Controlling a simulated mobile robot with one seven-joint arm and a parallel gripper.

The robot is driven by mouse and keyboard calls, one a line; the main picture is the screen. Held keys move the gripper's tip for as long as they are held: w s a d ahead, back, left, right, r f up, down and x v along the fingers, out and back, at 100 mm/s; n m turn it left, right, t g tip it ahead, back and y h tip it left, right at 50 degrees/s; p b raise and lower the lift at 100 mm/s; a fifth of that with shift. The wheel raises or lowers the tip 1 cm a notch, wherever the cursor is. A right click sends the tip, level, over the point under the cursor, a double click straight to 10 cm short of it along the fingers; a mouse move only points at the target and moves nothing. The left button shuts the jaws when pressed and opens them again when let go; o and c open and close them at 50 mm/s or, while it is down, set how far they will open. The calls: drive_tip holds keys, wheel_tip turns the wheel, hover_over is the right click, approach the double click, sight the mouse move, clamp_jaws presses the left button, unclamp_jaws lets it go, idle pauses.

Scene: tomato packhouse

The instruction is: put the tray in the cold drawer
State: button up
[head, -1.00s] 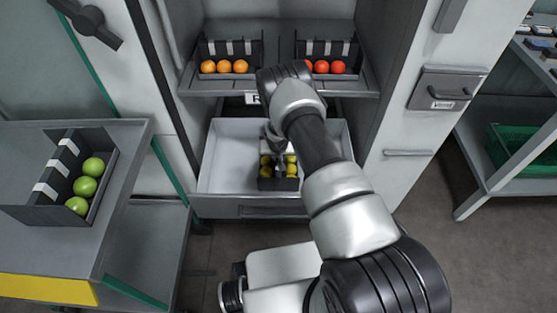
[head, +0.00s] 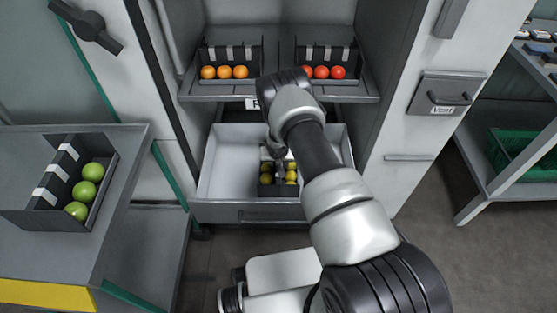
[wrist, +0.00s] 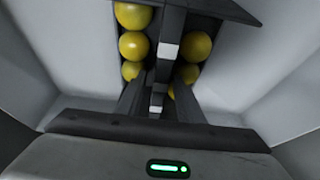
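The tray (head: 266,190) is dark, with yellow tomatoes on both sides of a central divider carrying white tabs. It is inside the pulled-out white drawer (head: 230,165), right of its middle. The wrist view shows the tray (wrist: 160,65) from above, with the drawer's pale walls around it. My gripper (wrist: 159,85) points down over the tray, one finger on each side of the divider. The fingers look spread, with narrow gaps to the divider. My arm hides part of the tray and the drawer's right side in the head view.
A shelf (head: 275,90) above the drawer holds a tray of orange tomatoes (head: 224,72) and one of red tomatoes (head: 322,72). A table (head: 120,160) at left holds a tray of green tomatoes (head: 82,190). A green crate (head: 510,150) is at right. The drawer's left part is empty.

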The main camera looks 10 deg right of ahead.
drive_tip(key=w+d+r+p+v, duration=0.1)
drive_tip(key=w+v, duration=0.2)
drive_tip(key=v, duration=1.2)
drive_tip(key=w+d+r+p+v, duration=0.1)
drive_tip(key=w+d+v, duration=0.1)
drive_tip(key=v, duration=1.3)
drive_tip(key=w+d+r+p+v, duration=0.1)
drive_tip(key=w+v, duration=0.2)
drive_tip(key=v, duration=1.2)
drive_tip(key=s+r+t, duration=0.1)
drive_tip(key=s+r, duration=1.1)
drive_tip(key=s+r+n, duration=0.2)
drive_tip(key=s+r, duration=0.2)
drive_tip(key=s, duration=1.2)
drive_tip(key=shift+a+y, duration=0.4)
drive_tip(key=shift+a, duration=0.05)
